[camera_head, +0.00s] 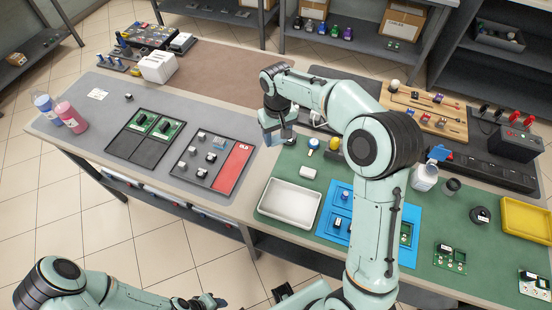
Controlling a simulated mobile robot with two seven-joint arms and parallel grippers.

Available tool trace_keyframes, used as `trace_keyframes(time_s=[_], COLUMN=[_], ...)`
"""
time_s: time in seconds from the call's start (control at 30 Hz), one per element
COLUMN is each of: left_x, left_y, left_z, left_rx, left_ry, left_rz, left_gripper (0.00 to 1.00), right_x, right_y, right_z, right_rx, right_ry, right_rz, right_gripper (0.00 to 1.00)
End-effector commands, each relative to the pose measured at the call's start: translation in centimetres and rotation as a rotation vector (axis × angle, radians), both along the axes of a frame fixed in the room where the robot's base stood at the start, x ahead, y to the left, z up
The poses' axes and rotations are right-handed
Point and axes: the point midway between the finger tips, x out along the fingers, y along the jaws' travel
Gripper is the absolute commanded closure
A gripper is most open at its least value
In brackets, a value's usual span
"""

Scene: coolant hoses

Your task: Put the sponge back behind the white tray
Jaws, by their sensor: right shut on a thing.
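The white tray (290,203) lies on the left part of the green mat, empty. My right gripper (277,139) points down beyond the tray, near the gap between the grey and green mats. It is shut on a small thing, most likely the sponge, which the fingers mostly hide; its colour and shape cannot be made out. A small white block (308,172) lies just behind the tray. My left gripper (209,302) is low at the bottom edge, away from the table; its fingers are too small to read.
A blue-handled tool (313,144) lies behind the white block. A blue tray (338,211) stands right of the white tray, partly behind my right arm. A black-and-red panel (232,168) lies to the left. A white bottle (424,177) and yellow tray (526,220) are farther right.

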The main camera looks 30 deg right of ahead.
Motion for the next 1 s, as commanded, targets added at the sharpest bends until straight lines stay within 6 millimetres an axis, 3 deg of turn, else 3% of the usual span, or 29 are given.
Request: trace_keyframes(time_s=[0.1, 0.3, 0.57, 0.8, 1.0], left_x=[-0.4, -0.5, -0.6, -0.7, -0.7], left_y=[0.0, 0.0, 0.0, 0.0, 0.0], left_z=[-0.5, -0.8, -0.9, -1.1, -1.0], left_rx=[0.000, 0.000, 0.000, 0.000, 0.000], left_ry=[0.004, 0.006, 0.006, 0.007, 0.007], left_rz=[0.000, 0.000, 0.000, 0.000, 0.000], left_gripper=[0.57, 0.57, 0.57, 0.57, 0.57], right_x=[-0.1, -0.1, 0.0, 0.0, 0.1], right_y=[0.0, 0.0, 0.0, 0.0, 0.0], right_z=[-3.6, -7.5, -9.4, -12.8, -12.8], right_rx=[0.000, 0.000, 0.001, 0.000, 0.001], right_ry=[0.006, 0.002, 0.001, 0.001, -0.002], right_rz=[-0.001, 0.000, -0.001, -0.001, -0.001], right_gripper=[0.71, 0.71, 0.71, 0.71, 0.71])
